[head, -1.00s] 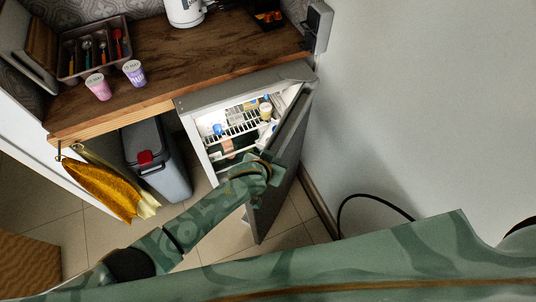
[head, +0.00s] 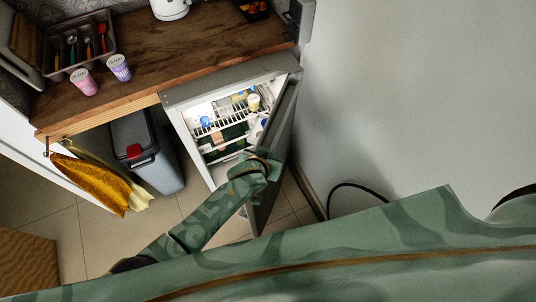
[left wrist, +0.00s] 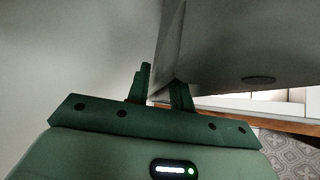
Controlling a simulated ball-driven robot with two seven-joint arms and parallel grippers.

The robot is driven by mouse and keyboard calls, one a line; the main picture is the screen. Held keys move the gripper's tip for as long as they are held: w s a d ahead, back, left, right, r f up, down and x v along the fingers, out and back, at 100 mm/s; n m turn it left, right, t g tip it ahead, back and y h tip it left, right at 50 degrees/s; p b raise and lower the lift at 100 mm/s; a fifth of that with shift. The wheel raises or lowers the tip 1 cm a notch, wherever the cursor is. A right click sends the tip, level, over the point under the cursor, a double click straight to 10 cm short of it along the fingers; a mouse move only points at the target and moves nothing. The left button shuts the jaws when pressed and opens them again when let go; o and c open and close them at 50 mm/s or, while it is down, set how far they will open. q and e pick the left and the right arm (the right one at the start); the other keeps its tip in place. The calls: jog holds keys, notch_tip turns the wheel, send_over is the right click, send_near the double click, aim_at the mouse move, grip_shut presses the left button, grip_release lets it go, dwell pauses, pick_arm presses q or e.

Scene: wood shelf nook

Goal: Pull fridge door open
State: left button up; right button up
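The small fridge (head: 176,120) stands under the right end of the wooden counter. Its lit inside shows several items on wire shelves. Its grey door (head: 284,140) is swung wide open, hinged on the right near the wall. My left gripper (head: 262,170) is at the door's free side, in front of the opening; its fingertips are hard to see in the head view. In the left wrist view the fingers (left wrist: 160,92) stand a little apart with the door's edge (left wrist: 166,70) between them, and appear closed on it. My right gripper is out of view.
A grey bin (head: 150,150) with a red latch stands left of the fridge. Yellow cloths (head: 92,182) hang from the counter edge. Cups (head: 84,82) and a cutlery tray (head: 55,77) stand on the counter (head: 175,62). The wall (head: 400,100) is close on the right.

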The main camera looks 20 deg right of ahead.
pick_arm(q)
jog(key=shift+o, duration=0.3)
jog(key=shift+s+a+r+p, duration=0.15)
jog(key=shift+s+r+p, duration=0.05)
jog(key=shift+r+p, duration=0.2)
jog(key=p+v, duration=0.6)
jog(key=v, duration=0.9)
jog(key=shift+s+a+r, duration=0.1)
jog(key=shift+s, duration=0.05)
